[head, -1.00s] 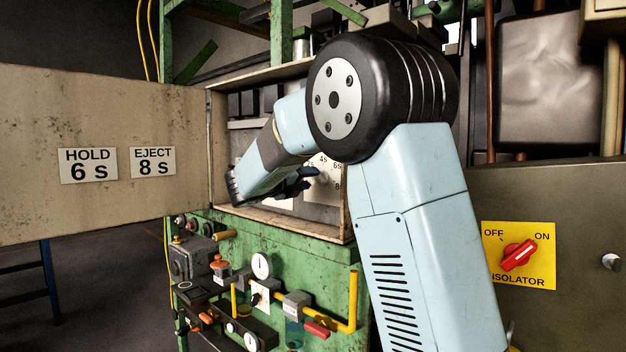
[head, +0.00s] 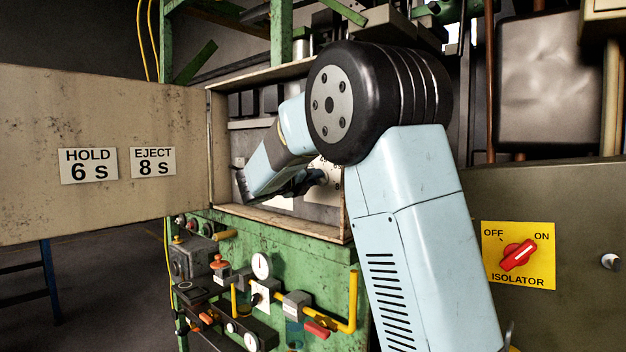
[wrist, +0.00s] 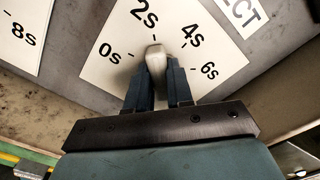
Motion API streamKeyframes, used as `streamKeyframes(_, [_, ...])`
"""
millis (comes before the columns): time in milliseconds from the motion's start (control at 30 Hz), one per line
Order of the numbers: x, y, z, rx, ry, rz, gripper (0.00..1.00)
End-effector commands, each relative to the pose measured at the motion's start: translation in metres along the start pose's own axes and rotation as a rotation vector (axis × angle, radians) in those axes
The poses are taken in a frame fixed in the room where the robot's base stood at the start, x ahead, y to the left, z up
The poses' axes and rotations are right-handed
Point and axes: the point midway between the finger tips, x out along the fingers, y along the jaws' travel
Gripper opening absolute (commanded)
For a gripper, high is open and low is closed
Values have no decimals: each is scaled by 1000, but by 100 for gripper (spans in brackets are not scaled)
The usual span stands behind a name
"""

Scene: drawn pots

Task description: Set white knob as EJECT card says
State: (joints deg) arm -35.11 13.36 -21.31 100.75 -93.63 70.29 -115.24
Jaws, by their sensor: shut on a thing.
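The EJECT card (head: 153,162) on the open door reads 8 s. The HOLD card (head: 91,166) beside it reads 6 s. In the wrist view the white knob (wrist: 156,64) stands on a white dial plate (wrist: 108,70) marked 0s, 2s, 4s and 6s, with an EJECT label (wrist: 240,12) partly in view. The knob's far end points near the 2s mark. My gripper (wrist: 160,80) is shut on the knob, one finger on each side. In the head view my gripper (head: 308,182) is inside the cabinet, and my arm hides most of the dial.
Another dial plate (wrist: 18,35) with an 8s mark lies to the left in the wrist view. The cabinet frame (head: 345,215) closes in around my arm. The open door (head: 60,110) stands at left. Valves and gauges (head: 261,266) sit below. A red isolator switch (head: 518,256) is at right.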

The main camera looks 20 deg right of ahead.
Motion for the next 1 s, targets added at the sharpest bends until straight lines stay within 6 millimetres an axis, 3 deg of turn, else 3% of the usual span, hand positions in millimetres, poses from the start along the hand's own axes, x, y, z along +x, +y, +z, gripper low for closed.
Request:
streamKeyframes(100, [0, 1, 0, -2, 0, 2, 0])
streamKeyframes(567, [0, 2, -1, 59, 1, 3, 0])
streamKeyframes(1000, [1, 0, -3, 408, 4, 3, 0])
